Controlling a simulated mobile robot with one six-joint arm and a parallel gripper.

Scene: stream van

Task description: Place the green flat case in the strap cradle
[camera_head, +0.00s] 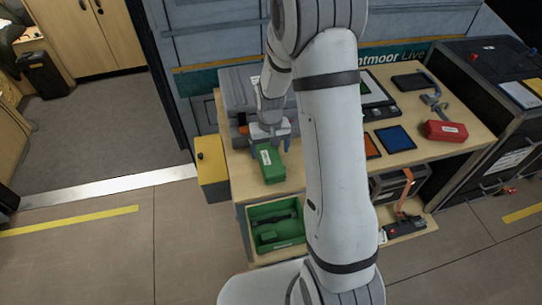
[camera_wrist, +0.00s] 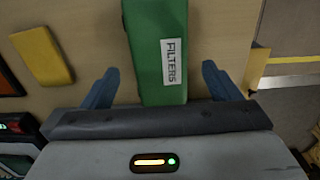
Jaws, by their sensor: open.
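The green flat case (camera_head: 269,164), with a white label, lies on the wooden tabletop near its front left. The wrist view shows the case (camera_wrist: 152,45) with "FILTERS" on the label. My gripper (camera_head: 271,143) is open over the far end of the case. In the wrist view my gripper's two blue-grey fingers (camera_wrist: 161,85) are spread, one on each side of the case, with gaps between. I cannot tell for sure which thing is the strap cradle. An orange strap (camera_head: 403,196) hangs by the lower shelf at right, and a grey bracket (camera_head: 434,101) stands on the tabletop.
A red case (camera_head: 445,130), a blue panel (camera_head: 395,139) and an orange panel (camera_head: 371,146) are on the tabletop (camera_head: 459,160). A yellow flat piece (camera_wrist: 42,55) lies beside the green case. A green tray (camera_head: 276,247) sits below. My arm hides the tabletop's middle.

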